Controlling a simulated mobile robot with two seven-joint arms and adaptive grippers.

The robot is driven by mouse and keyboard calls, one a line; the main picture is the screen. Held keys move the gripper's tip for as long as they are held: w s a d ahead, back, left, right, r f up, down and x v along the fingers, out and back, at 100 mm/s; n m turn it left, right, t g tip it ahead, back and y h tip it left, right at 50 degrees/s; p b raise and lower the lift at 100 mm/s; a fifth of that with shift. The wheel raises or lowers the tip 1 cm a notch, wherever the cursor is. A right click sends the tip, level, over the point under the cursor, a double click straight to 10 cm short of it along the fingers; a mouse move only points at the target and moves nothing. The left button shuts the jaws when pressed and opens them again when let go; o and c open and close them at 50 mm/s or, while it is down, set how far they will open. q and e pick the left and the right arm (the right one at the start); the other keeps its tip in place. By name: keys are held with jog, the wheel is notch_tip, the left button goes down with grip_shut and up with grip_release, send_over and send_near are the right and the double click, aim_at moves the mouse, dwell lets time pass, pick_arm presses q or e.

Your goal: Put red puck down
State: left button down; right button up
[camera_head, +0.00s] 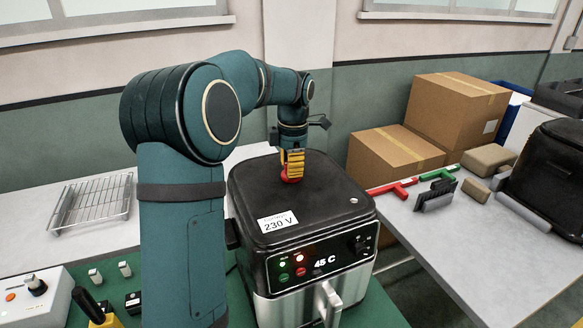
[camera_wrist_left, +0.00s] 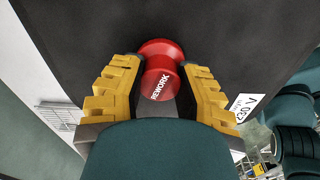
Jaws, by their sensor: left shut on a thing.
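The red puck (camera_head: 291,175) is at the black top of the fryer (camera_head: 320,206), toward its back left. In the left wrist view the puck (camera_wrist_left: 160,72) is a red spool shape with the word REWORK on it. My left gripper (camera_head: 291,163) has yellow fingers and points down. Its fingers (camera_wrist_left: 160,88) are shut on the puck, one on each side. The puck looks very close to the fryer top; I cannot tell whether it touches. My right gripper is in neither view.
The fryer's front has a lit panel, a knob and a handle (camera_head: 328,300). A wire rack (camera_head: 92,203) lies on the left table. Cardboard boxes (camera_head: 455,108), red and green tools and a black bag (camera_head: 548,180) are on the right table. The fryer top around the puck is mostly clear.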

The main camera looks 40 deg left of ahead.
pick_arm(q)
jog(key=shift+f, duration=0.15)
jog(key=c, duration=0.7)
grip_release()
notch_tip(320, 180, up, 12)
jog(key=shift+w+d+r+p, duration=0.1)
jog(key=shift+w+r+p, duration=0.05)
jog(key=shift+p, duration=1)
